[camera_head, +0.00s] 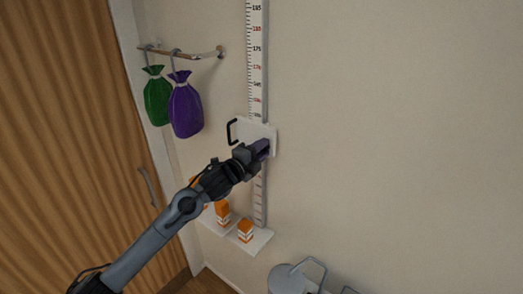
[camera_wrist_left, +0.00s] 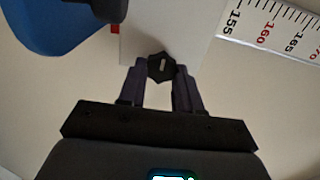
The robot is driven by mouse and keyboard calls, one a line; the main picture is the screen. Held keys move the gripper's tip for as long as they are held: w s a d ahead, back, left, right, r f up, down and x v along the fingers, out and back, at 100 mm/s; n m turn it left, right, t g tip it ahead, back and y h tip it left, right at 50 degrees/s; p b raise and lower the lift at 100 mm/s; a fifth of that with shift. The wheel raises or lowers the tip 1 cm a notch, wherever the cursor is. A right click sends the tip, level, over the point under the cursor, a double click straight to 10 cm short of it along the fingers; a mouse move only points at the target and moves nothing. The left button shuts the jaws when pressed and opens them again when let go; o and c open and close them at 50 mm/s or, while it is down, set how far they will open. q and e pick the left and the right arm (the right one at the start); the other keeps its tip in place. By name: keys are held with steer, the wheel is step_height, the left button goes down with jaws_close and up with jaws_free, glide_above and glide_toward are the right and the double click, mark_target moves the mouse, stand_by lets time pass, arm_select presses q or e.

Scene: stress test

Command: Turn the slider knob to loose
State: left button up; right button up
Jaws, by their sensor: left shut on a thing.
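The white slider plate (camera_head: 270,131) sits on a vertical height scale (camera_head: 257,60) on the wall. A black handle (camera_head: 232,131) sticks out from the plate's left side. In the left wrist view, a dark faceted knob (camera_wrist_left: 161,66) with a light line on its face stands on the white plate (camera_wrist_left: 135,45). My left gripper (camera_wrist_left: 161,75) has its two fingers on either side of the knob and is shut on it. In the head view my left gripper (camera_head: 262,148) covers the knob and the plate's lower part. My right gripper is not in view.
A green bag (camera_head: 157,98) and a purple bag (camera_head: 185,108) hang from a wall rail (camera_head: 200,55) at upper left. A white shelf (camera_head: 258,241) below holds orange-and-white boxes (camera_head: 245,231). A wooden door (camera_head: 70,120) is at left. The wall at right is bare.

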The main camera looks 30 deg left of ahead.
arm_select(q)
steer(key=shift+r, duration=0.1)
steer(key=o, duration=1)
steer(key=shift+o, duration=0.2)
steer(key=s+b, duration=0.3)
steer(key=s, duration=0.7)
steer(key=shift+s+a+b, duration=0.3)
steer(key=shift+s+a, duration=0.1)
steer(key=shift+a, duration=0.05)
